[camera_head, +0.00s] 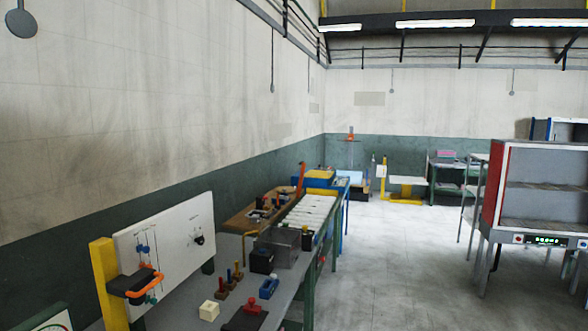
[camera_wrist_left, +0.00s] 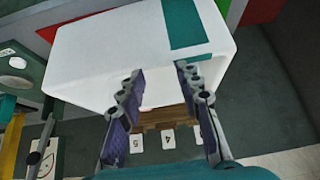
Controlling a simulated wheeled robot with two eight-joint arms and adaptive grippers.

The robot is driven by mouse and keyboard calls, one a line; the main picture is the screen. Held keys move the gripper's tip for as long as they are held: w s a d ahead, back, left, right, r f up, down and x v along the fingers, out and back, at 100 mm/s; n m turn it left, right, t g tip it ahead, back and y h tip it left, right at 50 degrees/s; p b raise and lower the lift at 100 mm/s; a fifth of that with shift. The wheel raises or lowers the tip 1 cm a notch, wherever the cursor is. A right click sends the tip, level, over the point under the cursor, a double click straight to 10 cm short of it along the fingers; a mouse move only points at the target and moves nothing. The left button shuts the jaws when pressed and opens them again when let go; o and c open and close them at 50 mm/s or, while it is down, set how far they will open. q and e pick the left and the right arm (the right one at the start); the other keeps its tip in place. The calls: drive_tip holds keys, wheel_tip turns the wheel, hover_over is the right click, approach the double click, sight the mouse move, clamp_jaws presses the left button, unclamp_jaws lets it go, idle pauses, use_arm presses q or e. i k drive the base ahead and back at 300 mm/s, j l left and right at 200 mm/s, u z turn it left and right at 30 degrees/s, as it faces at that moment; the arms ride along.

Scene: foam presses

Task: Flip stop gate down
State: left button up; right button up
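A thin upright red-orange piece (camera_head: 301,178) stands at the far end of the white-slatted roller conveyor (camera_head: 310,211) in the head view. It may be the stop gate, but it is too small to tell for sure. My left gripper (camera_wrist_left: 158,76) shows in the left wrist view with its two fingers apart and nothing between the tips. A large white box-like body (camera_wrist_left: 95,55) with a teal panel lies beyond the fingertips. Whether they touch it cannot be told. No gripper shows in the head view, and my right gripper is in neither view.
A grey bench (camera_head: 228,260) holds a metal bin (camera_head: 280,246), a cream block (camera_head: 209,310) and small tools. A white panel (camera_head: 175,245) stands at left. A red-sided cabinet (camera_head: 494,190) stands right, with clear floor (camera_head: 390,270) between. The wrist view shows numbered cards (camera_wrist_left: 168,138).

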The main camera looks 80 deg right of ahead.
sight(303, 167)
drive_tip(key=z, duration=2.55)
drive_tip(key=i+l+z, duration=0.1)
drive_tip(key=i, duration=0.2)
drive_tip(key=i+l+z, duration=0.15)
drive_tip(key=i+z, duration=0.45)
drive_tip(key=i, duration=2.85)
drive_tip(key=i+u, duration=0.1)
drive_tip(key=i, duration=0.65)
drive_tip(key=i+l, duration=0.15)
drive_tip(key=i, duration=0.6)
drive_tip(key=i+u, duration=0.65)
drive_tip(key=i, duration=0.15)
drive_tip(key=i+l+u, duration=0.2)
drive_tip(key=i+u, duration=0.45)
drive_tip(key=u, duration=0.15)
drive_tip(key=i+u, duration=0.3)
drive_tip(key=u, duration=0.15)
drive_tip(key=i+l+u, duration=0.2)
drive_tip(key=u, duration=0.25)
drive_tip(key=i+l+u, duration=0.25)
drive_tip(key=u, duration=0.2)
drive_tip(key=i, duration=0.35)
